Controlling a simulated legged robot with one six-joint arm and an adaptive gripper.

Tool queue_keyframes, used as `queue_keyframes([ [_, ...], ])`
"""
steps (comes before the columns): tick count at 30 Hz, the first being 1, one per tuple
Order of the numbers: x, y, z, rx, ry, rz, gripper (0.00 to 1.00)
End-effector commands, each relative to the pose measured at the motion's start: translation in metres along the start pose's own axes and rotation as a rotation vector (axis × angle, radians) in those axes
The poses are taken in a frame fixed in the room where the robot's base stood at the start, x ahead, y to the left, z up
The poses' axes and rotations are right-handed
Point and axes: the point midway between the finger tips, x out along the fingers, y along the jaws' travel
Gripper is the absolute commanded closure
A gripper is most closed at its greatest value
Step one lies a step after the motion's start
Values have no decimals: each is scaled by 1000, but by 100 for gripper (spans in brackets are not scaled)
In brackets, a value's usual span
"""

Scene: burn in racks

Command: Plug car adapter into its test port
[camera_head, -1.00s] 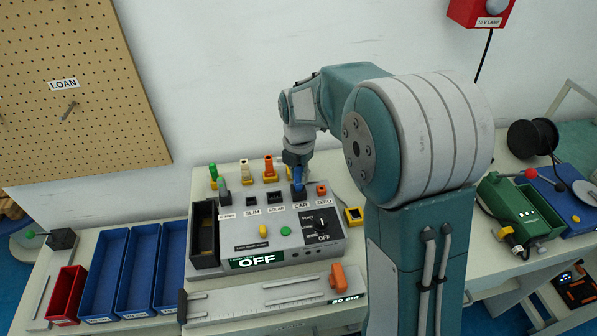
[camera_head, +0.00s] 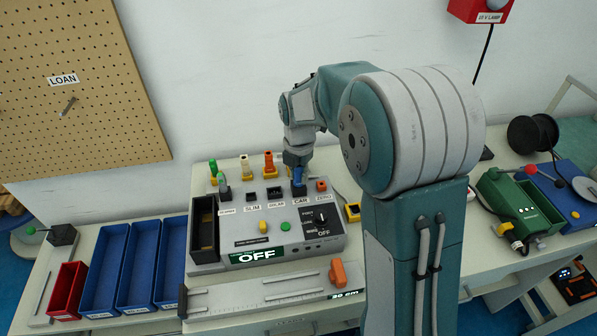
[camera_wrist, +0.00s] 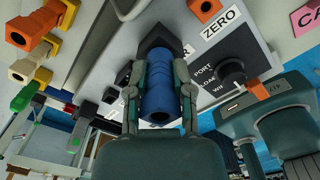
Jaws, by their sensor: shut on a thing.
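The blue car adapter (camera_wrist: 165,96) is a ribbed cylinder between the two fingers of my gripper (camera_wrist: 159,72) in the wrist view. Its far end meets a black square socket (camera_wrist: 158,39); I cannot tell how deep it sits. In the head view, my gripper (camera_head: 297,161) is shut above the back right of the grey test box (camera_head: 205,263). The adapter (camera_head: 299,190) shows low under it, just behind the CAR label (camera_head: 301,201). My fingers hide part of the adapter and socket. The box's display (camera_head: 256,255) reads OFF.
The ZERO port (camera_head: 321,185) holds an orange piece, right of CAR. A rotary knob (camera_head: 322,217) sits in front. Several coloured adapters (camera_head: 243,168) stand behind the box. Blue bins (camera_head: 103,270) are at left, a slide gauge (camera_head: 265,291) in front.

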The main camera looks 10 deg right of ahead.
Motion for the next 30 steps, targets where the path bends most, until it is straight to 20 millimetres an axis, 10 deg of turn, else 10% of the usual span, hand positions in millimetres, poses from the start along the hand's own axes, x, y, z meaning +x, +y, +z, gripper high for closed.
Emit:
queue_keyframes([
  [4, 3, -1, -1, 0, 4, -5, 30],
  [17, -3, 0, 0, 0, 1, -1, 30],
  [30, -85, 1, 0, 0, -1, 0, 30],
])
